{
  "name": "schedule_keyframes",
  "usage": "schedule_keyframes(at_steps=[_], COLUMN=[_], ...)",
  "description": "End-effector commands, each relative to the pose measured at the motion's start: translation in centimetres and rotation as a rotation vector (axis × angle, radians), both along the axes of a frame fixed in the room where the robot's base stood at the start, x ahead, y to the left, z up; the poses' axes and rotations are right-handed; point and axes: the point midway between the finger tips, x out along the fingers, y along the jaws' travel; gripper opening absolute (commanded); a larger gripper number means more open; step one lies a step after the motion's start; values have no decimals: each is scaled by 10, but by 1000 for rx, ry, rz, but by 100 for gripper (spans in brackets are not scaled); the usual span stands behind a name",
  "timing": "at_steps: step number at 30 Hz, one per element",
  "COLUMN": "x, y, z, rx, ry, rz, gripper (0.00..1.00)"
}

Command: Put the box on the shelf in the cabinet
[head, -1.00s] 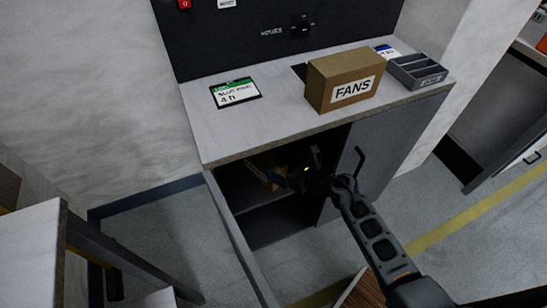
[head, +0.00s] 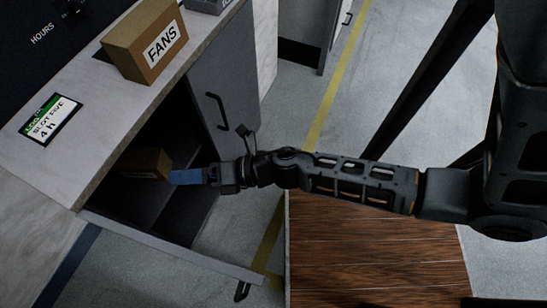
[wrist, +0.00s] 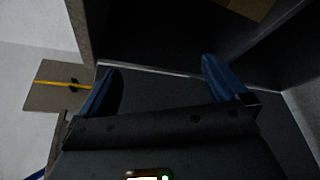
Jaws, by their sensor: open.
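A small brown cardboard box (head: 152,163) rests on the shelf inside the open cabinet (head: 225,95), under the counter. Part of a brown surface, likely this box (wrist: 248,6), shows at the top right edge of the wrist view. My gripper (head: 188,177) is at the cabinet opening, with its blue fingers just right of the box. In the wrist view the fingers (wrist: 162,68) are spread apart with nothing between them. A larger brown box labelled FANS (head: 150,40) stands on the countertop. The shelf's surface is mostly dark and partly hidden.
The left cabinet door (head: 165,243) stands swung open below my gripper. The other door with a dark handle is shut. A green-edged label card (head: 50,117) lies on the counter (head: 95,125). A grey tray (head: 207,4) is at the back. Wooden boarding (head: 370,255) lies below my arm.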

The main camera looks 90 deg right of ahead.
Motion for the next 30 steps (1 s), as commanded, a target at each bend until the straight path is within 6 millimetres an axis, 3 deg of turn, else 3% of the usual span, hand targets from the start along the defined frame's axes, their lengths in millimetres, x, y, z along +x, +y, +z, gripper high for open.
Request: schedule_keyframes(at_steps=[1,9,16,21,30], x=[-22,-108,-158,-172,-174], y=[12,43,54,57,57], z=[14,95,152,173,177], rx=[153,1043,1699,1946,1999], ry=[-5,2,65,94,100], rz=[-24,-194,-361,-440,-459], gripper=[100,100,100,100,100])
